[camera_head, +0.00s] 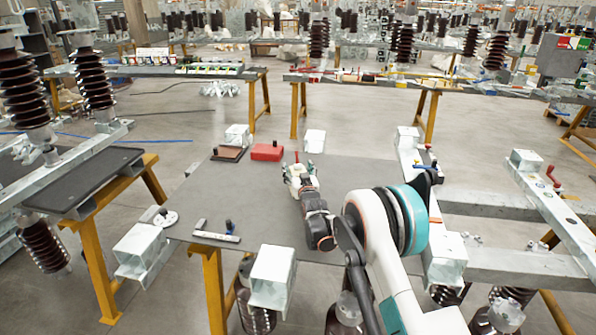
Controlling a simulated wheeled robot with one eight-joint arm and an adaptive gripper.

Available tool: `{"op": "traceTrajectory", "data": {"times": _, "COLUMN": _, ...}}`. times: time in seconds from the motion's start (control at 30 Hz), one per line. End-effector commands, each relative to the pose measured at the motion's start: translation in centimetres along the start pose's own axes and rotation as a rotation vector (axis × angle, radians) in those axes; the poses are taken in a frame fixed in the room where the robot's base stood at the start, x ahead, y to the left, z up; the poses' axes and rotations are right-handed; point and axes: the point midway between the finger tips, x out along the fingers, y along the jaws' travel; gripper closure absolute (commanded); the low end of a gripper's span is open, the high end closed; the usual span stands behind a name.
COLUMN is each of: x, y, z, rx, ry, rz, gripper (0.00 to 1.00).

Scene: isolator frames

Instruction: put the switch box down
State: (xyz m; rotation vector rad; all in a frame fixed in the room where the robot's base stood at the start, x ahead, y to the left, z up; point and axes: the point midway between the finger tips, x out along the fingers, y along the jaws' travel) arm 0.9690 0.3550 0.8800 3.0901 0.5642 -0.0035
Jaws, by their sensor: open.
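My gripper (298,169) is open above the dark grey tabletop (262,192), near its back middle. Whether anything lies between or under its fingers is too small to tell. A red box (267,152) with a small dark knob on top sits on the tabletop, just left of and behind my gripper, apart from it. It may be the switch box, but I cannot tell for sure. My arm comes in from the lower right and hides part of the table.
White square posts (272,276) stand at the table's edges. A long metal beam (420,190) borders the right side. The middle left is bare.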

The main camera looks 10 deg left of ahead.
Motion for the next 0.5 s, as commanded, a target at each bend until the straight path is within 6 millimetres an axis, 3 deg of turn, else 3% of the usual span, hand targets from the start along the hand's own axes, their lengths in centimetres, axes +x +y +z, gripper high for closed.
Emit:
{"op": "traceTrajectory", "data": {"times": 0.27, "x": -1.1, "y": 0.0, "z": -0.4, "rx": 0.000, "ry": 0.000, "rz": 0.000, "gripper": 0.31}}
{"op": "traceTrajectory", "data": {"times": 0.5, "x": -5.5, "y": 0.0, "z": -0.5, "rx": 0.000, "ry": 0.000, "rz": 0.000, "gripper": 0.31}}
